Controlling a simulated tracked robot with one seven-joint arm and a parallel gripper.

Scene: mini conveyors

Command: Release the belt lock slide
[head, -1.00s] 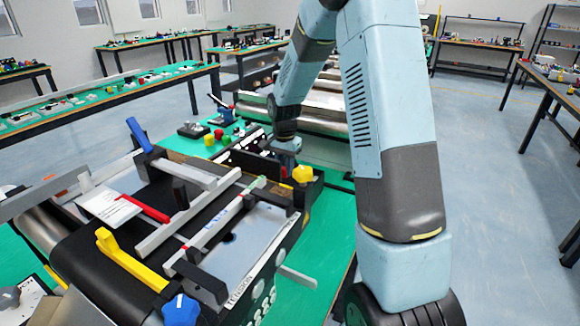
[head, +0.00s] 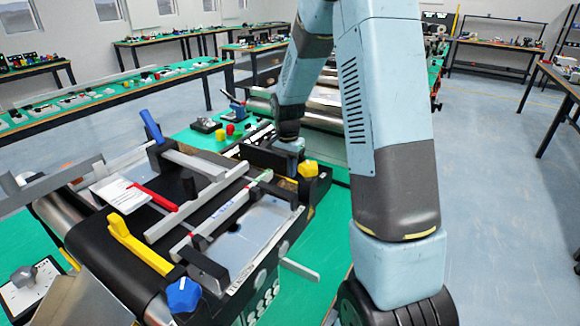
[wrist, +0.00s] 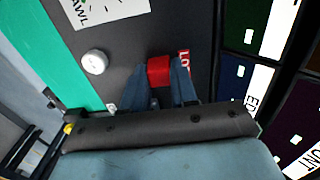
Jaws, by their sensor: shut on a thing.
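A small red block (wrist: 159,70), apparently the lock slide, sits on a dark grey panel beside a red label starting "LO", partly hidden. My gripper (wrist: 160,82) is shut on the red block, with one blue-grey finger on each side of it. In the head view, the end of my arm (head: 289,146) reaches down at the far end of the mini conveyor (head: 235,225). The fingertips and the red block cannot be made out there.
On the wrist view's panel, a white round knob (wrist: 95,62) and a "PAWL" label (wrist: 105,10) lie left of my gripper. The conveyor carries a yellow knob (head: 308,170) near my arm's end, a yellow lever (head: 135,243), a blue knob (head: 182,295) and a blue lever (head: 150,127).

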